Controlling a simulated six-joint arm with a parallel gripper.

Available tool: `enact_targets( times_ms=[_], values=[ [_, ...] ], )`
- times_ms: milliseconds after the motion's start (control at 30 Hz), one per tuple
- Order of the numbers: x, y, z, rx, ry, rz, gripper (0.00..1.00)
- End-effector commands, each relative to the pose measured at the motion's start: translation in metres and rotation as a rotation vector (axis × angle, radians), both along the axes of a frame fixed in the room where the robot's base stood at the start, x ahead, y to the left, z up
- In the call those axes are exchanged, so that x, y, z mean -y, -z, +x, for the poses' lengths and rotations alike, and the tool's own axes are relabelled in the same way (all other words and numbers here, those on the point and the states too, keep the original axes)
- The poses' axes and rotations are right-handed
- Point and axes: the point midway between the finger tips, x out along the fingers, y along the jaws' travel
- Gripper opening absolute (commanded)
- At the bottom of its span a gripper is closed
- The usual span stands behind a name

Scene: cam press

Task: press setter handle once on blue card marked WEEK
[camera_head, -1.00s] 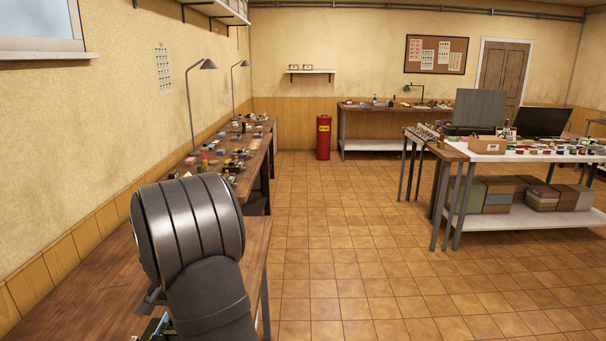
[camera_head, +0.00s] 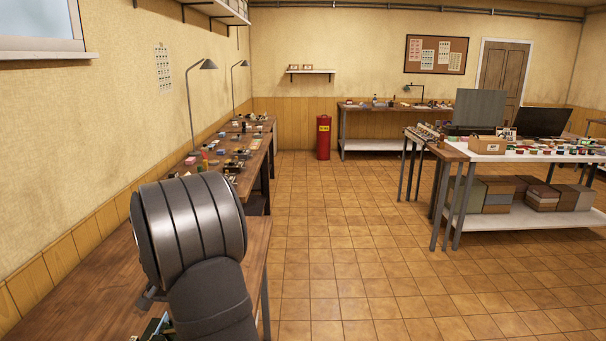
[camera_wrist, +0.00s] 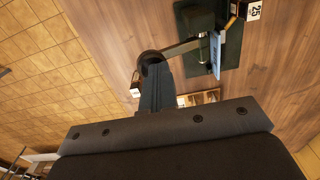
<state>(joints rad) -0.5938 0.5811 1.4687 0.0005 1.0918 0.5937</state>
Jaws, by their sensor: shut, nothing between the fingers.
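In the wrist view, the setter (camera_wrist: 232,48) is a dark green device on the wooden bench. Its lever handle (camera_wrist: 180,48) reaches left to a dark round knob (camera_wrist: 150,58). A blue card (camera_wrist: 215,54) stands at the setter's head; its marking is not readable. My gripper (camera_wrist: 153,74) is shut and empty, its fingertips at the knob, overlapping it in view; I cannot tell if they touch. In the head view my arm hides the gripper and most of the setter.
A white block marked 25 (camera_wrist: 254,10) stands beside the setter. A small wooden tray or frame (camera_wrist: 198,97) lies on the bench near my fingers, partly hidden. The bench (camera_head: 70,285) has bare wood to the left; tiled floor (camera_head: 340,260) lies to the right.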

Motion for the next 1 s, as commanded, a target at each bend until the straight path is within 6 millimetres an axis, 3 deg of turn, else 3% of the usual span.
enact_targets(
  times_ms=[1000],
  values=[
    [0.0, -0.029, 0.0, 0.001, 0.0, 0.0, 0.0]
  ],
)
